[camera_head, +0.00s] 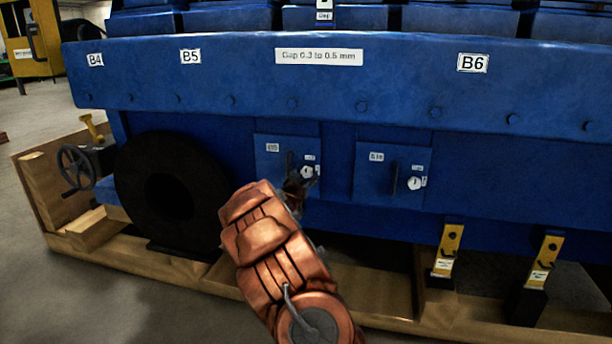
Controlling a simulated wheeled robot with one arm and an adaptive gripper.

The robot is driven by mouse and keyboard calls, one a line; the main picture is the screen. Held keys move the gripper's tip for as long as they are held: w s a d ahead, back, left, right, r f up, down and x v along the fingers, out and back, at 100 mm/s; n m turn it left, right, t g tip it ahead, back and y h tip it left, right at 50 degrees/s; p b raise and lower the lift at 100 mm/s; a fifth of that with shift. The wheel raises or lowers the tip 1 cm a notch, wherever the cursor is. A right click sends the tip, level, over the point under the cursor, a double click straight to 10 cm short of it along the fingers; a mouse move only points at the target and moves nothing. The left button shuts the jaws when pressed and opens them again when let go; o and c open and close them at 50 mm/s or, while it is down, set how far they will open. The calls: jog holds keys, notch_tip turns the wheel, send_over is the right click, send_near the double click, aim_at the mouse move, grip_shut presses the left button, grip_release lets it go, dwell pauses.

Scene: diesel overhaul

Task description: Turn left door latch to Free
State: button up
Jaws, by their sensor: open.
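The left door (270,172) is a small blue panel on the blue engine block, with a dark upright handle and a small white label. Its latch (307,171) is a round white disc at the door's right side, with tiny labels beside it that I cannot read. My gripper (301,181) is dark and sits at the end of my copper-coloured arm, right at the latch's lower left. It is open. It hides part of the door's lower right, and I cannot tell whether it touches the latch.
A similar right door (391,175) has its own handle and white latch (414,183). A black wheel (172,188) and a handwheel (76,168) stand at left. Yellow brackets (448,250) stand at lower right. A wooden frame (385,290) runs below the engine. Open floor lies at lower left.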

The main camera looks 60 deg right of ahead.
aim_at(307, 171)
jog(key=shift+x, duration=1.3)
jog(key=shift+c, duration=0.2)
jog(key=c, duration=1.1)
